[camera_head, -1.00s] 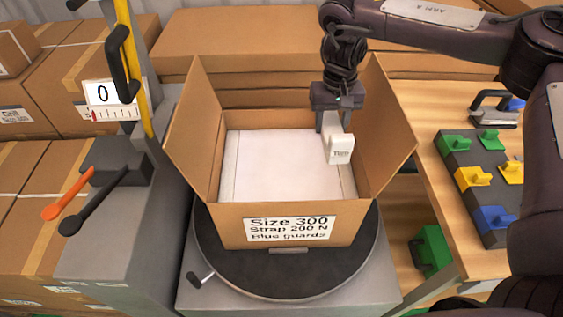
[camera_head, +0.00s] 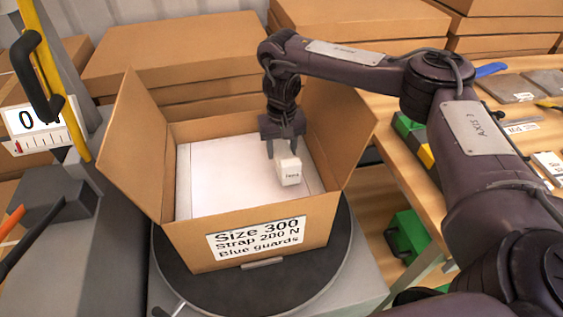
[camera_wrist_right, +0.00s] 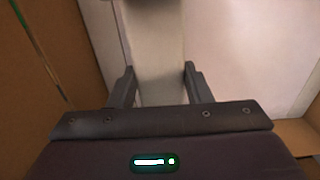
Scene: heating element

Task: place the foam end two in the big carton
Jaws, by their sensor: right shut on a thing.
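The big carton (camera_head: 195,240) stands open on a dark round turntable, its flaps spread and a label on its front. A large white panel or block (camera_head: 225,175) fills most of its inside. My right gripper (camera_head: 285,150) points down inside the carton's right part, shut on a white foam end (camera_head: 289,172) with small print. In the right wrist view the white foam end (camera_wrist_right: 158,60) sits between the two fingers (camera_wrist_right: 158,85). I cannot tell whether the foam touches the carton's floor or wall. My left gripper is not in view.
The carton's right flap (camera_head: 345,130) stands close to my right arm. The turntable (camera_head: 340,265) has a handle at its front. A yellow post with a black handle (camera_head: 35,80) stands left. A wooden bench (camera_head: 420,190) with colored parts is at right. Flat cartons (camera_head: 170,50) lie behind.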

